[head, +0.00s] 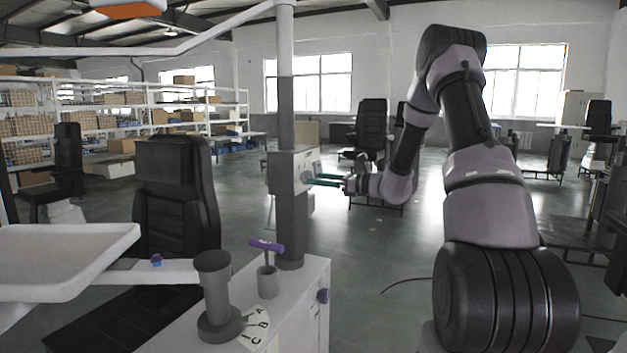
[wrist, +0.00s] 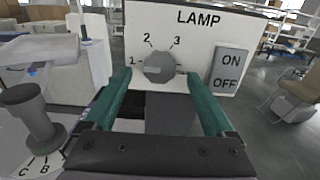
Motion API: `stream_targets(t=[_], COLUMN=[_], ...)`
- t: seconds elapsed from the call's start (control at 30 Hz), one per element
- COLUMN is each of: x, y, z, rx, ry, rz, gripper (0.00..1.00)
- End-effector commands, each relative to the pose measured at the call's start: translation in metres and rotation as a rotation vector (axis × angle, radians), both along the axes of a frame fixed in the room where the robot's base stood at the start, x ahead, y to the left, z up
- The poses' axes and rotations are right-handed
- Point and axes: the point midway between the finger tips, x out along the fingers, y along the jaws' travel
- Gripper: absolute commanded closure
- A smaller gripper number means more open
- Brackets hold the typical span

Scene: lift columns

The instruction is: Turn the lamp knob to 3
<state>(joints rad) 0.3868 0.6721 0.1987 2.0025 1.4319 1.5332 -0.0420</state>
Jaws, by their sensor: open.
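The lamp panel (wrist: 210,40) is a white box face marked LAMP, fixed on the column; its box (head: 283,172) shows in the head view. The grey lamp knob (wrist: 159,67) has the numbers 1, 2 and 3 around its left and top. A small pale mark shows at the knob's left side, near 1, but I cannot tell its setting for sure. My gripper (wrist: 158,75) is open, its teal fingers to the left and right of the knob, with gaps visible. In the head view my gripper (head: 311,180) reaches the box's right face. I cannot tell whether the fingertips overlap the knob in depth.
A grey ON/OFF switch (wrist: 229,72) is right of the knob, near the right finger. Below in the head view are a purple-handled lever (head: 266,246), a grey cylinder (head: 214,290) beside an A-B-C dial, and a white tray (head: 65,255). Open floor lies right of the column.

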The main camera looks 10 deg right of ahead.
Motion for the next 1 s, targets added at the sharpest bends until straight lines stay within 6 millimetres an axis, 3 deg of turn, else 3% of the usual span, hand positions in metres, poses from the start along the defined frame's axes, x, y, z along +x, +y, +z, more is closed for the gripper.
stream_targets(t=[0.2, 0.53, 0.57, 0.77, 1.0], x=[0.013, 0.016, 0.016, 0.015, 0.015], y=[0.019, 0.022, 0.022, 0.022, 0.022], z=[0.000, 0.000, 0.000, 0.000, 0.000], rx=[0.000, 0.001, 0.001, 0.000, 0.010], ry=[0.001, 0.001, 0.001, 0.000, 0.016], rz=[0.002, 0.001, 0.001, 0.001, 0.001], gripper=[0.11, 0.11, 0.19, 0.95, 0.96])
